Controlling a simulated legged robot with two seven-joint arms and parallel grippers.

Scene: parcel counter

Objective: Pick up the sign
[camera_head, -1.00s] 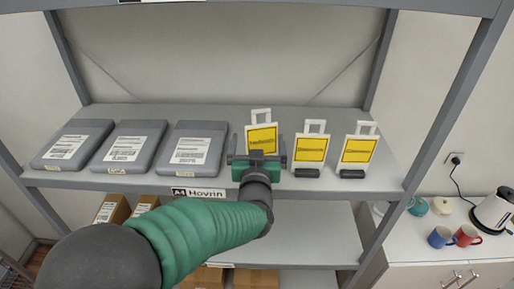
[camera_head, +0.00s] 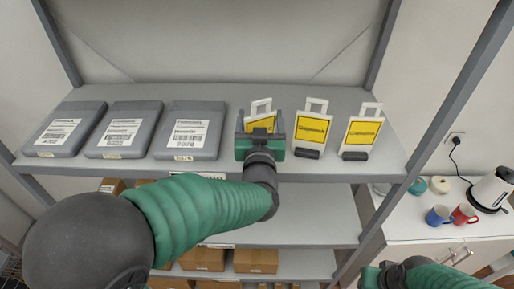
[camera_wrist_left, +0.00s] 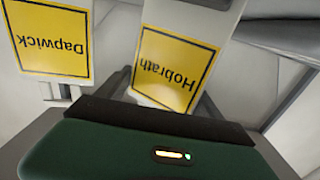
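Three white signs with yellow labels and top handles stand at the right of the upper shelf: a left sign (camera_head: 261,122), a middle sign (camera_head: 312,132) and a right sign (camera_head: 362,134). My left gripper (camera_head: 260,122) is at the left sign, one finger on each side of it.
Several grey parcels with white labels, one being the nearest parcel (camera_head: 190,135), lie left of the signs. Cardboard boxes (camera_head: 203,260) sit on lower shelves. A shelf post (camera_head: 440,110) stands at the right, before a counter with mugs (camera_head: 438,216) and a kettle (camera_head: 490,188).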

